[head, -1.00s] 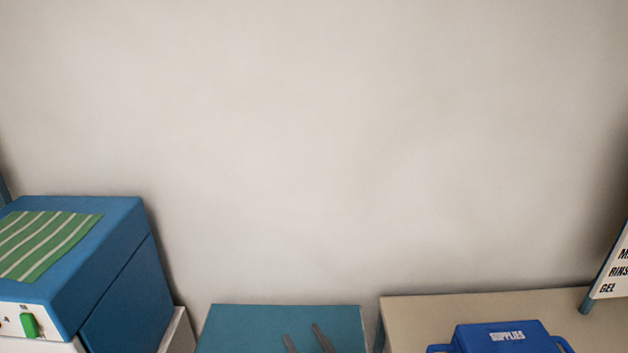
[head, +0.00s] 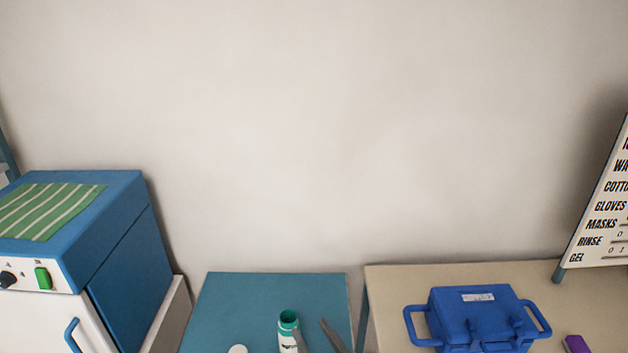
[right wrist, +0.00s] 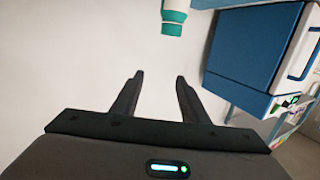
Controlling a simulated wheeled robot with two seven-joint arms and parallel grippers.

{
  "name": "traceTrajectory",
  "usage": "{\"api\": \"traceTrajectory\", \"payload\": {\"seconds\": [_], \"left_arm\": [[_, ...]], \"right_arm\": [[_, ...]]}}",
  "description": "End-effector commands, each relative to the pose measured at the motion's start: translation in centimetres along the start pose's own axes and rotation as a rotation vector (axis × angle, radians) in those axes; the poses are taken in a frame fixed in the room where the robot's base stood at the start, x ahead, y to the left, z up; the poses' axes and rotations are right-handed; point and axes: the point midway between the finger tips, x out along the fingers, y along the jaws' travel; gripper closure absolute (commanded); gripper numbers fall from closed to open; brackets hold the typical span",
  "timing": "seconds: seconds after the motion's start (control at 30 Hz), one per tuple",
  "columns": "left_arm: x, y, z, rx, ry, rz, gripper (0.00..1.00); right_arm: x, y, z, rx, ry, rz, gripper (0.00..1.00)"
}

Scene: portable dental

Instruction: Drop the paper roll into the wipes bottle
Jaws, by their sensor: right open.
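The wipes bottle (head: 288,322), white with a teal top that looks open, stands on the teal surface at the bottom of the head view. It also shows at the top of the right wrist view (right wrist: 173,22), upside down in the picture. A round white thing, perhaps its lid (head: 238,349), lies left of it, cut by the frame edge. My right gripper (head: 316,338) shows as two grey fingers by the bottle. In the right wrist view it (right wrist: 157,88) is open and empty, apart from the bottle. The paper roll and my left gripper are not in view.
A blue and white cabinet (head: 130,230) with a striped green cloth (head: 45,208) stands at left. The teal surface (head: 245,295) is otherwise mostly clear. A beige table (head: 395,285) at right bears a blue supplies case (head: 470,310), a purple item (head: 577,343) and a sign (head: 600,220).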

Motion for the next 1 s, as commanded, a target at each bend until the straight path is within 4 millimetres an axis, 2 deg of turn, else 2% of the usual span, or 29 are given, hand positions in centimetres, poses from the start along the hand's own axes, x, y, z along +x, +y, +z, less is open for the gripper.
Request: {"api": "traceTrajectory", "payload": {"seconds": [0.27,0.47,0.57,0.7,0.8,1.0], "left_arm": [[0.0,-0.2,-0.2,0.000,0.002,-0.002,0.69],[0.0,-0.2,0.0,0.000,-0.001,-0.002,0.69],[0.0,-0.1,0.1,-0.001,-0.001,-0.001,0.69],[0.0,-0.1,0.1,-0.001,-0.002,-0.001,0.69],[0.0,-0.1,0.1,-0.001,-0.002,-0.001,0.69],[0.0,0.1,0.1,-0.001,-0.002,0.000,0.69]], "right_arm": [[-2.8,1.9,3.8,0.015,-0.151,0.038,0.59],[-7.0,3.9,8.1,0.036,-0.336,0.081,0.59],[-10.6,5.2,10.9,0.051,-0.470,0.110,0.59],[-17.4,6.9,14.9,0.078,-0.692,0.155,0.59],[-21.1,7.5,16.4,0.091,-0.806,0.177,0.59],[-26.8,8.2,18.2,0.111,-0.967,0.206,0.59]]}}
